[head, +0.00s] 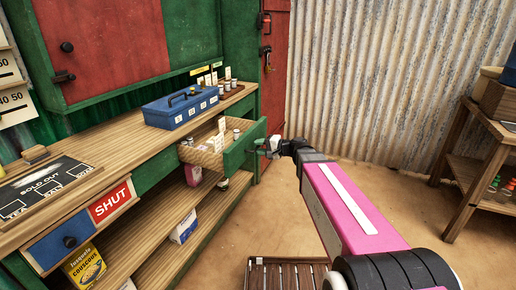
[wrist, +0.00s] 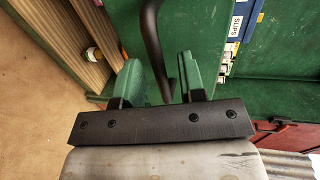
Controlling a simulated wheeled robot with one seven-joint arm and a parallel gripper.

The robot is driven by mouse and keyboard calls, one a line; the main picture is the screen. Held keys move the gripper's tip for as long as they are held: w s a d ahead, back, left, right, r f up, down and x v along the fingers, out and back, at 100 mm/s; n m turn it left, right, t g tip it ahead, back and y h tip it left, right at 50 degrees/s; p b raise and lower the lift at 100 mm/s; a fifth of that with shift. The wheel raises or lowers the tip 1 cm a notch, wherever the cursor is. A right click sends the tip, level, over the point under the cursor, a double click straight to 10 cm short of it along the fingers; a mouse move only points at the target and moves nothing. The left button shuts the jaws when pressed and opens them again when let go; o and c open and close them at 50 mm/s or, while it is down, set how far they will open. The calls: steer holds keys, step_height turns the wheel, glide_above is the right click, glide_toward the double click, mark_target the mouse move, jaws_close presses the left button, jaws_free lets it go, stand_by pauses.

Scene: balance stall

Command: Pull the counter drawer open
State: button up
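The counter drawer (head: 240,150) with a green front stands pulled out from under the wooden counter top (head: 105,150). Its woven-look tray (head: 200,157) shows, with pale cards and a small jar inside. My gripper (head: 266,146) is at the outer face of the green front in the head view. In the wrist view my two green-padded fingers (wrist: 166,78) stand apart, with the dark curved bar handle (wrist: 152,35) passing between them. A gap shows on each side of the bar. How deep the bar sits between the fingers is hard to tell.
A blue box (head: 180,108) stands on the counter above the drawer. A slatted mat (head: 288,274) lies on the floor. A wooden shelf (head: 480,165) is at right. Floor beyond the drawer is clear.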

steer(key=v, duration=0.9)
steer(key=shift+s+d, duration=0.15)
steer(key=shift+d, duration=0.05)
steer(key=s+d+f+n+g+h, duration=0.2)
steer(key=s+d+f+h, duration=0.4)
steer(key=f, duration=0.4)
steer(key=s+d+f+n+g+h, duration=0.2)
steer(key=s+d+f+h, duration=0.4)
steer(key=f, duration=0.4)
steer(key=shift+s+f+g+h, duration=0.4)
steer(key=shift+s+g+h, duration=0.25)
steer(key=shift+g+h, duration=0.4)
